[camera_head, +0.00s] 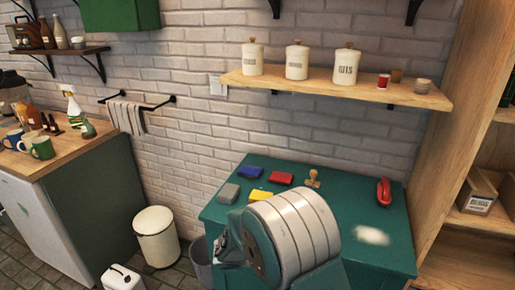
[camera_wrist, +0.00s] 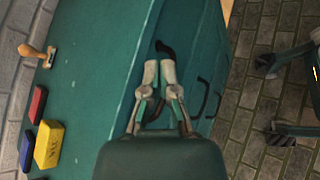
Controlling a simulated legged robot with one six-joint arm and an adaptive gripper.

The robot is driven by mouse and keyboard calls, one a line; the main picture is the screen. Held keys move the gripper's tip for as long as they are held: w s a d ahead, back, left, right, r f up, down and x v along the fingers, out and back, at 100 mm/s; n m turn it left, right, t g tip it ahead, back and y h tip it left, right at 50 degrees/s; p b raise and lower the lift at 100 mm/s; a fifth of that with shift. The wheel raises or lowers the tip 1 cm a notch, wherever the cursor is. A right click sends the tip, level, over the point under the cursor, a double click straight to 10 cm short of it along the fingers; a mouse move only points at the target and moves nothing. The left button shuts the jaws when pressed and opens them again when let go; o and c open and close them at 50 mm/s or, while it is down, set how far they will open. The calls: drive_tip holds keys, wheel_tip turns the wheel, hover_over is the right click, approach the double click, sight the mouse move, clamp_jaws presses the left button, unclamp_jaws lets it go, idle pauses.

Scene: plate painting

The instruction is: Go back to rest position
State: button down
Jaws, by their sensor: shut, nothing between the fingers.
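My gripper (camera_wrist: 160,72) shows in the wrist view with its two pale fingertips close together and nothing between them. My fingertips cannot be made out in the head view.
On the desk are a grey block (camera_head: 229,193), a red block (camera_head: 280,178), a yellow block (camera_head: 261,196), a wooden stamp (camera_head: 313,179), a red stapler (camera_head: 384,191) and a white patch (camera_head: 372,235). A shelf with jars (camera_head: 345,90) hangs above. A bin (camera_head: 157,237) stands left.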

drive_tip(key=s+d+r+m+g+y, duration=0.3)
drive_tip(key=s+d+r+m+y, duration=0.3)
drive_tip(key=s+r, duration=0.4)
drive_tip(key=s+r+m+t+y, duration=0.4)
drive_tip(key=s+r+m+y, duration=0.2)
drive_tip(key=s, duration=0.7)
wheel_tip(320, 180, up, 3)
drive_tip(key=m, duration=0.2)
drive_tip(key=shift+s+r+m+t, duration=0.2)
drive_tip(key=shift+s+m+t, duration=0.05)
drive_tip(key=shift+m+t, duration=0.15)
drive_tip(key=shift+d, duration=0.15)
